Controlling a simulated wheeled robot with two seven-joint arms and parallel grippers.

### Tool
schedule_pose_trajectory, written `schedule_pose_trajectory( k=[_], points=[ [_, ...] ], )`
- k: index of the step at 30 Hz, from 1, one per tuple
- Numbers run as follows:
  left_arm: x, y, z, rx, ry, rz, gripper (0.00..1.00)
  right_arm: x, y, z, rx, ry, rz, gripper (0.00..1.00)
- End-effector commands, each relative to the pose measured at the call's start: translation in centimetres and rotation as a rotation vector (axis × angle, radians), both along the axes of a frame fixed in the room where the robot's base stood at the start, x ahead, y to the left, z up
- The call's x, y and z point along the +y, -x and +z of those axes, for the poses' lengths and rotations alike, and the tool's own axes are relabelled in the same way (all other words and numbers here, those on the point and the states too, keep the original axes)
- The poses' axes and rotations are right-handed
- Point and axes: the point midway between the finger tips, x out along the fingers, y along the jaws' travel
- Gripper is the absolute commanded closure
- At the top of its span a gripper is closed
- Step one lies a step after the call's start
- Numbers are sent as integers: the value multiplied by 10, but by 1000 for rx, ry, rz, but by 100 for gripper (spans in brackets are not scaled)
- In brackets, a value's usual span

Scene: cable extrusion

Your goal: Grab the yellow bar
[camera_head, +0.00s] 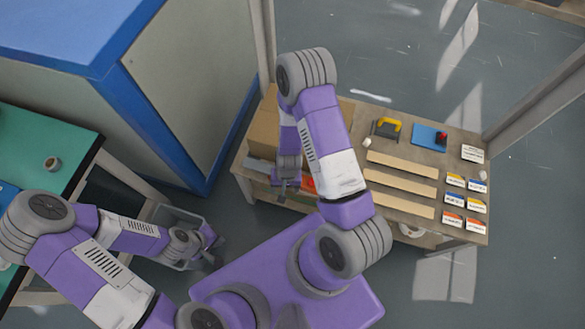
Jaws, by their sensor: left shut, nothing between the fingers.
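A small yellow bar-shaped handle (389,124) sits on a black base at the back of the wooden table, the closest match to a yellow bar. My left gripper (213,241) is at the lower left, over the side of a grey bin, shut and empty, far from the yellow piece. My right gripper (285,188) points down near the table's left end, beside a cardboard box and a red item. It is left of the yellow piece and apart from it. Its fingers are too small to tell whether they are open.
A grey bin (186,216) stands on the floor. A green table (40,145) and a blue-edged cabinet (178,130) are at left.

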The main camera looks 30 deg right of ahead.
Motion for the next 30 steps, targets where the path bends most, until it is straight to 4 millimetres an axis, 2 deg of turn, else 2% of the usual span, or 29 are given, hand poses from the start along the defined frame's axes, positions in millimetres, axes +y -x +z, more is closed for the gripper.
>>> schedule_pose_trajectory(
  k=[1,3,6,9,19,26,30],
  points=[
    [0,0,4,0,0,1,100,-15,-17,6,2,42,-65,28],
    [0,0,6,1,-1,1,100,-33,-36,12,3,83,-161,28],
    [0,0,8,1,-1,1,100,-50,-57,22,-5,107,-266,28],
    [0,0,7,0,0,1,100,-57,-68,23,-13,115,-320,28],
    [0,0,-6,0,0,0,100,-57,-70,-8,-15,115,-332,28],
    [0,0,-21,0,0,0,100,-56,-70,-44,-13,115,-332,28],
    [0,0,-22,0,0,0,100,-55,-70,-49,-14,115,-329,28]
  ],
)
